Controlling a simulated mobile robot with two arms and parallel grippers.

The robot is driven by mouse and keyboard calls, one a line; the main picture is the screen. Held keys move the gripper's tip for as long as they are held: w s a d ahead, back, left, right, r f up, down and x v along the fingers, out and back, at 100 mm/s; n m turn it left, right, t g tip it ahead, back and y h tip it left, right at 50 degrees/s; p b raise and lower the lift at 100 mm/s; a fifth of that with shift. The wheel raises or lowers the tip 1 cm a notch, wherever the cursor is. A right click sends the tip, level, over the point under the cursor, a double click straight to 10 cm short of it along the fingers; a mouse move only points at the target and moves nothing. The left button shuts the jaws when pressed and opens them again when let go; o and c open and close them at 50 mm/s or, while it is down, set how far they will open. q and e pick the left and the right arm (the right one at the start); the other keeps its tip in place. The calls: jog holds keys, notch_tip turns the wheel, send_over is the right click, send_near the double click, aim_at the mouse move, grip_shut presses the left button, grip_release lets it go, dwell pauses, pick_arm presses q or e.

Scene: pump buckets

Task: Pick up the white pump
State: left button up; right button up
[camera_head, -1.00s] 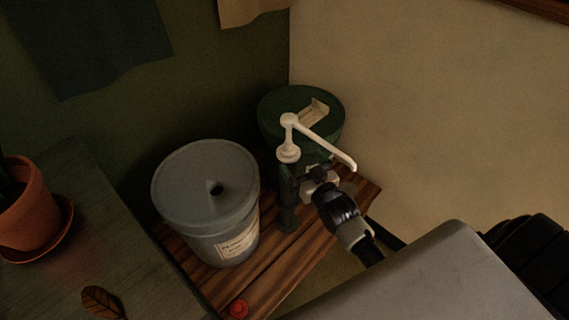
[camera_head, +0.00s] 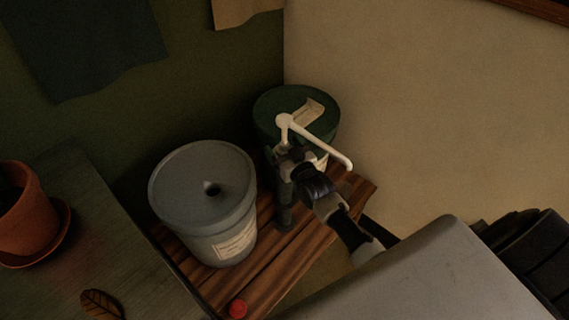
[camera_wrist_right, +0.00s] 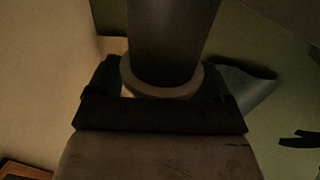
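The white pump (camera_head: 284,122) stands upright in the head view, its spout pointing down to the right, with a dark tube (camera_head: 284,216) below it. My right gripper (camera_head: 288,160) is at the pump's neck, just under the white head, and hides the collar. In the right wrist view the two dark fingers (camera_wrist_right: 163,85) lie on either side of a pale ring (camera_wrist_right: 160,88) around a dark tube (camera_wrist_right: 172,35). A narrow gap shows beside the left finger, so the fingers look open around the pump. My left gripper is not in view.
A grey bucket (camera_head: 203,190) with a hole in its lid stands left of the pump on the wooden bench (camera_head: 267,272). A green-lidded bucket (camera_head: 265,103) stands behind. A red cap (camera_head: 238,308) lies at the front. A potted plant (camera_head: 27,222) is at far left.

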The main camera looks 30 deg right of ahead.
jog(key=c, duration=1)
jog(key=shift+r, duration=0.15)
notch_tip(320, 180, up, 28)
jog(key=shift+f+p, duration=0.1)
jog(key=shift+p, duration=0.7)
